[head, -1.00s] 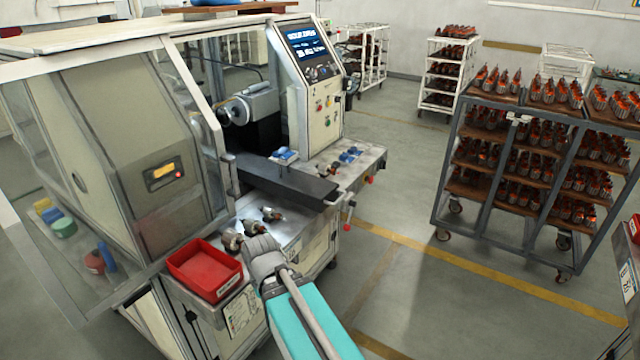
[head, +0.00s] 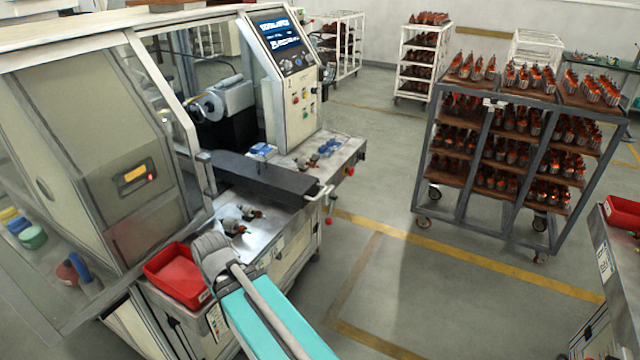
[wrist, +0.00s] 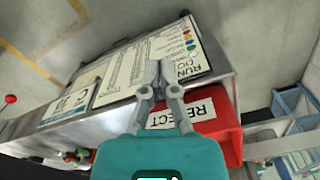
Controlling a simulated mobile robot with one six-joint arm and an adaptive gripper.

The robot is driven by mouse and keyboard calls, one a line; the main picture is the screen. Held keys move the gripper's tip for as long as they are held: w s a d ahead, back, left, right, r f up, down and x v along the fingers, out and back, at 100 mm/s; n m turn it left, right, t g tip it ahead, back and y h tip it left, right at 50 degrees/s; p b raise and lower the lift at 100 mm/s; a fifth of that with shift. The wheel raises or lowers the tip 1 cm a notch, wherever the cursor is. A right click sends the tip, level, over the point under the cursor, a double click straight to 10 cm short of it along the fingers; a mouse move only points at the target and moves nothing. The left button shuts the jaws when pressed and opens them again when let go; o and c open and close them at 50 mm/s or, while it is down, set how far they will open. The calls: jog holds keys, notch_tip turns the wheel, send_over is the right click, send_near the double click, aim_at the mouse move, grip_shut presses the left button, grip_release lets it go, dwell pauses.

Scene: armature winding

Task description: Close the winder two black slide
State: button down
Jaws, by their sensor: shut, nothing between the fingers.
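The black slide (head: 262,177) sticks out of the winder (head: 110,130) over its metal worktop. A pale handle (head: 320,192) is on its outer right end. The slide does not show in the wrist view. My gripper (wrist: 160,84) is shut and empty. In the wrist view it is in front of the red bin and the label sheet on the winder's front. In the head view my wrist and arm cover the gripper's tips, left of and nearer than the slide's handle, and apart from it.
A red bin (head: 180,275) marked REJECT stands at the worktop's front corner. Several small armatures (head: 240,220) lie on the worktop beside the slide. A grey cart (head: 430,180) loaded with armatures stands to the right. The floor between the winder and cart is clear.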

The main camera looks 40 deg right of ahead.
jog(key=w+d+r+m+p, duration=0.2)
jog(key=w+r+m+p, duration=0.1)
jog(key=r+p, duration=0.1)
jog(key=m+t+y+p, duration=0.3)
jog(key=m+t+p, duration=0.35)
jog(key=m, duration=2.15)
send_near(314, 188)
jog(key=s+d+r+t+b, duration=0.1)
jog(key=s+t+b, duration=0.1)
jog(key=s, duration=0.1)
jog(key=shift+s+r, duration=0.1)
jog(key=shift+r, duration=0.05)
jog(key=b+x, duration=0.5)
jog(key=x, duration=0.2)
jog(key=shift+a+f, duration=0.1)
jog(key=shift+f, duration=0.15)
jog(key=shift+b+x, duration=0.9)
jog(key=shift+x, duration=0.45)
jog(key=shift+a+r, duration=0.1)
jog(key=shift+a, duration=0.05)
